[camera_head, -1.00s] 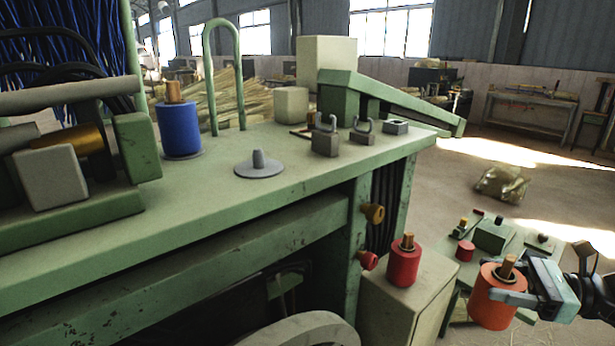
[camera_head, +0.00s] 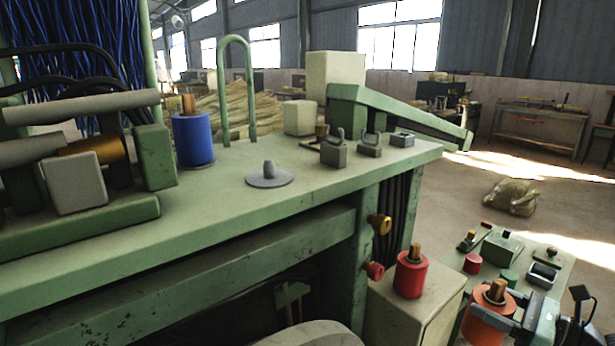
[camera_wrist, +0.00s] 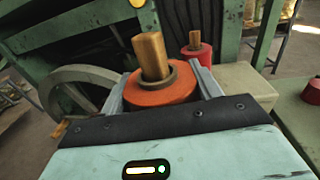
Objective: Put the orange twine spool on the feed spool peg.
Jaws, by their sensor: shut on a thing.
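The orange twine spool (camera_head: 482,322), with a wooden core sticking out of its top, is at the lower right of the head view. My gripper (camera_head: 508,328) is shut on it, one finger on each side, as the wrist view shows the spool (camera_wrist: 160,92) between the fingers. The spool stands about upright, slightly tilted in the wrist view. A bare grey peg on a round base (camera_head: 269,175) stands on the green bench top; it looks like the feed spool peg. My gripper is to its right and lower, well apart from it.
A blue spool (camera_head: 193,138) stands left of the peg on the green bench (camera_head: 215,218). Grey clamp blocks (camera_head: 334,153) stand to its right. A red spool (camera_head: 410,273) stands on a beige box between my gripper and the bench. Yellow and red knobs (camera_head: 379,225) jut from the bench's end.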

